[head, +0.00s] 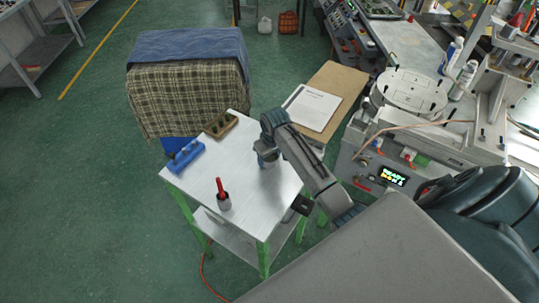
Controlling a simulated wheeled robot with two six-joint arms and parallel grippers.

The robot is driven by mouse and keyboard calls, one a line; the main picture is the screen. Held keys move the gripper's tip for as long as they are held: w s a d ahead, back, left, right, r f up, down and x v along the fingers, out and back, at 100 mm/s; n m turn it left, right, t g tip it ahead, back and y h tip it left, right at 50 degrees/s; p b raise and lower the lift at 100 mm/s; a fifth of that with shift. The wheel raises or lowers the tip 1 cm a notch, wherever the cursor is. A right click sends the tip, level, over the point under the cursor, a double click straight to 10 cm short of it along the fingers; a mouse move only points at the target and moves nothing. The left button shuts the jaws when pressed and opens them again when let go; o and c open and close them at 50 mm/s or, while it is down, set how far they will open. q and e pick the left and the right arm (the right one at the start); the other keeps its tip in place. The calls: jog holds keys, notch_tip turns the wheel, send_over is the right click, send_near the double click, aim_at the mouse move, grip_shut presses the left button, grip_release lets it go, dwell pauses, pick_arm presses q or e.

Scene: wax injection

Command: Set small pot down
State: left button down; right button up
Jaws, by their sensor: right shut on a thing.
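My right gripper (266,154) points down over the right side of the white-topped table (187,204). It is shut on a small pot (268,163), of which only a pale grey part shows below the jaws. The rest is hidden by the gripper and wrist. The pot is upright as far as I can see. I cannot tell whether its base touches the tabletop. My left gripper is not in view.
A dark cup with a red-handled tool (223,198) stands near the table's front. The table's middle is clear.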

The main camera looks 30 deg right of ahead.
jog(key=o, duration=1.1)
jog(key=shift+f, duration=0.1)
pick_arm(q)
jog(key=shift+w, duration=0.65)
pick_arm(e)
jog(key=shift+r, duration=0.35)
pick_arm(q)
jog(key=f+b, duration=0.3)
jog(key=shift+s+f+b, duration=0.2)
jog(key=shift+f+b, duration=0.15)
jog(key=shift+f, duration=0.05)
pick_arm(e)
jog(key=r, duration=0.3)
jog(key=s+r, duration=0.1)
jog(key=r, duration=0.7)
jog(key=shift+s+r, duration=0.25)
jog(key=shift+s, duration=0.15)
